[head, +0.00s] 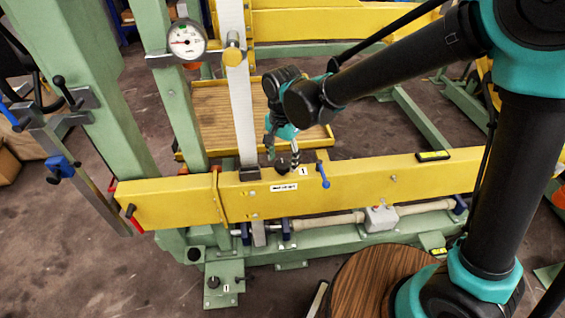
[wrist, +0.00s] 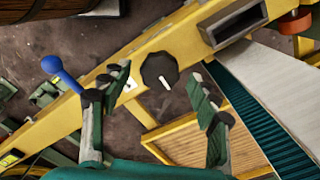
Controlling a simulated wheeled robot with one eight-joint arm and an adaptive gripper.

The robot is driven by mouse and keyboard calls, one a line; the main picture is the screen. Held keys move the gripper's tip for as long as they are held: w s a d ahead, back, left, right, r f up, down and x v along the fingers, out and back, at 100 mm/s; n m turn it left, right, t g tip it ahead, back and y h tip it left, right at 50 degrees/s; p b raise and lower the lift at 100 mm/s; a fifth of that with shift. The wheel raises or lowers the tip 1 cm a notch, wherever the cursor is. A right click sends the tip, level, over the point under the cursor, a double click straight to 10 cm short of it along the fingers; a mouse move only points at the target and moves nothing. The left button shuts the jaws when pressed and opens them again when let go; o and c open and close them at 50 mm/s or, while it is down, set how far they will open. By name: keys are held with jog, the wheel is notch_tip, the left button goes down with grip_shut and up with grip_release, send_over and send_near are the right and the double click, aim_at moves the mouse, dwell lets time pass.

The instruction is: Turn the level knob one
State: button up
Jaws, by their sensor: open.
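A dark, many-sided knob (wrist: 159,70) with a white pointer line sits on the yellow beam (wrist: 75,95) in the wrist view. A white label "1" (wrist: 130,84) is beside it. In the head view the knob (head: 281,167) is on the beam (head: 365,178), left of the label "1" (head: 303,171) and partly hidden by my gripper. My gripper (wrist: 158,84) is open and empty, with one finger to each side of the knob. Whether either finger touches it, I cannot tell. My gripper also shows above the beam in the head view (head: 282,151).
A blue-handled lever (wrist: 60,73) is on the beam left of my gripper; it also shows in the head view (head: 322,174). A white upright strip (head: 242,110) and a round gauge (head: 187,41) stand left. A wooden platform (head: 215,120) lies behind the beam.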

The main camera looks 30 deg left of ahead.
jog(key=shift+f, duration=1)
jog(key=c, duration=1.2)
